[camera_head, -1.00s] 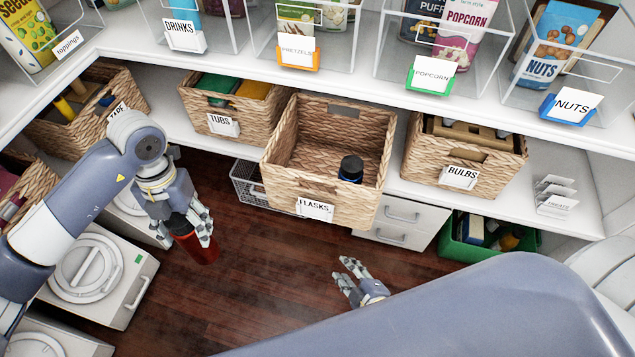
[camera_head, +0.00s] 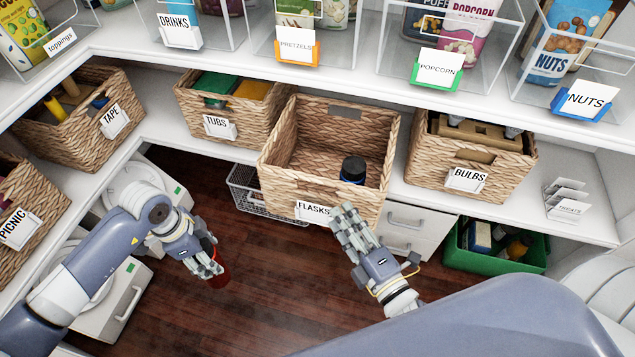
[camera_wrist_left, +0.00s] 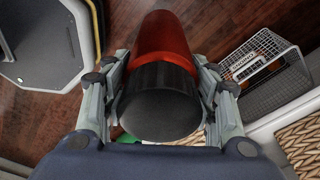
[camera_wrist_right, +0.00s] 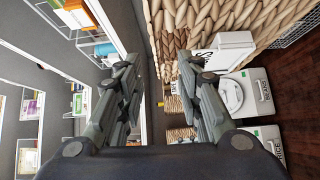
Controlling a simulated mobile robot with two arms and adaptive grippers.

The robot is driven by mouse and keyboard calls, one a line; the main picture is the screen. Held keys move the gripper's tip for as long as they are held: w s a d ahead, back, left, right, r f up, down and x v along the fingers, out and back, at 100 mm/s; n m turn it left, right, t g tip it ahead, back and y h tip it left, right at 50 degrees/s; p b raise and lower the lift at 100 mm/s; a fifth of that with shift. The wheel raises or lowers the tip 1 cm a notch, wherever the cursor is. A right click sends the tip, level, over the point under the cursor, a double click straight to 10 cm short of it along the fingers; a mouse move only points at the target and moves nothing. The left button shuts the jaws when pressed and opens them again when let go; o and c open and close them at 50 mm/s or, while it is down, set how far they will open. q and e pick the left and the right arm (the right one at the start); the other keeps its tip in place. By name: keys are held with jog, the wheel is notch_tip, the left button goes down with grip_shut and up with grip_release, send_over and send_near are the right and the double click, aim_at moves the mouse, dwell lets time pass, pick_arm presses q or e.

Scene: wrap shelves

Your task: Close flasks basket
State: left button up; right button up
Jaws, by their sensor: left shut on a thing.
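The flasks basket (camera_head: 272,182) is woven and pulled out past the shelf edge, with a FLASKS label (camera_head: 313,211) on its front. A dark flask with a black lid (camera_head: 353,170) stands inside it. My left gripper (camera_head: 216,268) is shut on a red flask (camera_head: 221,279) with a black cap, held over the floor left of the basket; the red flask fills the middle of the left wrist view (camera_wrist_left: 163,45). My right gripper (camera_head: 347,212) is at the basket's front, by the label's right side. Its fingers are spread with nothing between them in the right wrist view (camera_wrist_right: 160,85).
The tubs basket (camera_head: 190,113) and bulbs basket (camera_head: 415,160) flank the flasks basket on the shelf. A wire basket (camera_head: 245,190) and white drawers (camera_head: 410,218) are below. A green crate (camera_head: 480,262) stands at the lower right. Open wooden floor lies between my arms.

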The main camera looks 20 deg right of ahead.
aim_at(319, 184)
jog(key=w, duration=0.4)
jog(key=w+a, duration=0.1)
jog(key=w, duration=0.3)
jog(key=w+a, duration=0.1)
jog(key=w, duration=0.2)
jog(key=shift+w+a+r, duration=0.15)
jog(key=shift+w+r, duration=0.15)
jog(key=shift+w, duration=0.1)
grip_shut()
